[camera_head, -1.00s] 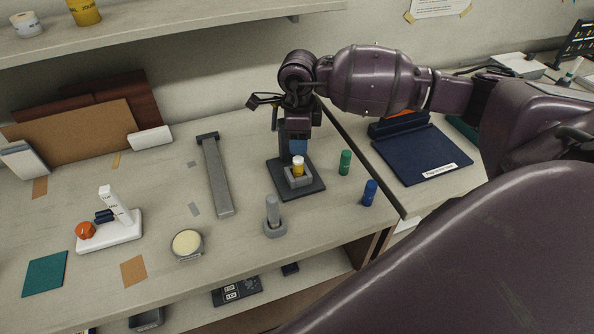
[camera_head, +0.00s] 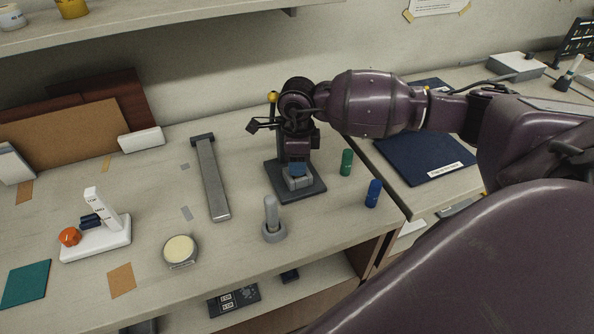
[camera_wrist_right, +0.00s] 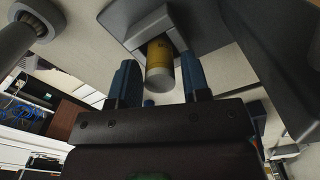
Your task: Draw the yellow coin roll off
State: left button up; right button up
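The yellow coin roll (camera_wrist_right: 160,62) shows in the right wrist view, with a pale end, standing in a grey holder (camera_wrist_right: 130,18). In the head view the roll is hidden behind my right gripper, and the grey holder (camera_head: 299,184) sits on a dark square base (camera_head: 282,194). My right gripper (camera_head: 298,171) points down just over the holder. In the right wrist view its two blue fingers are apart, one on each side of the roll, with gaps visible between them and it. My left gripper is not in view.
A green roll (camera_head: 346,162) and a blue roll (camera_head: 373,193) stand right of the base. A grey post on a round foot (camera_head: 273,232) stands in front. A long grey bar (camera_head: 212,180) lies to the left. A round cream-topped dish (camera_head: 180,250) is nearer the front edge.

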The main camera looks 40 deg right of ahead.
grip_shut()
jog(key=shift+r, duration=0.45)
jog(key=shift+r+p, duration=0.45)
jog(key=shift+r, duration=0.05)
jog(key=shift+r+p, duration=0.65)
jog(key=shift+r, duration=0.7)
jog(key=shift+r+p, duration=0.5)
jog(key=shift+r, duration=0.8)
